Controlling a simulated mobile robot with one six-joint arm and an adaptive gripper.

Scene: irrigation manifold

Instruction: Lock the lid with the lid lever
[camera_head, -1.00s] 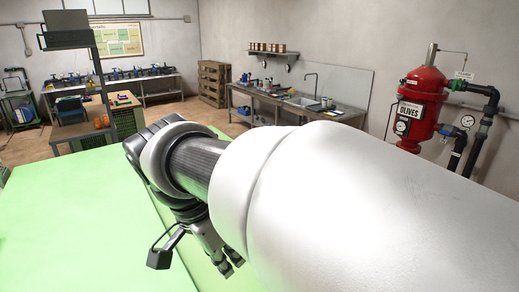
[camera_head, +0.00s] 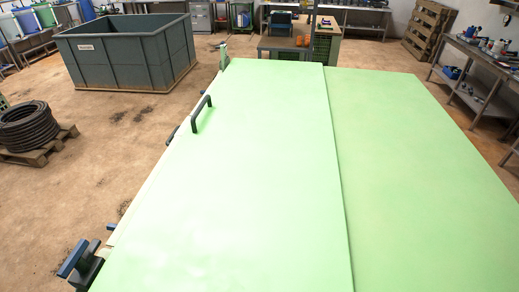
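A large light green lid (camera_head: 240,160) fills the middle of the head view and lies flat, as far as I can see. A dark bar handle (camera_head: 202,113) stands on it near its left edge. A lever with a blue grip (camera_head: 74,258) on a dark mount sits at the lid's near left edge; I cannot tell whether it is locked. A small dark part (camera_head: 171,134) shows at the left edge below the handle. A green fitting (camera_head: 223,56) stands at the far left corner. My gripper is not in view.
A second green panel (camera_head: 420,150) adjoins the lid on the right, along a straight seam. A large grey bin (camera_head: 128,52) stands at the back left. Coiled black hose (camera_head: 35,127) lies on a pallet at the left. The brown floor (camera_head: 105,150) between them is mostly clear.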

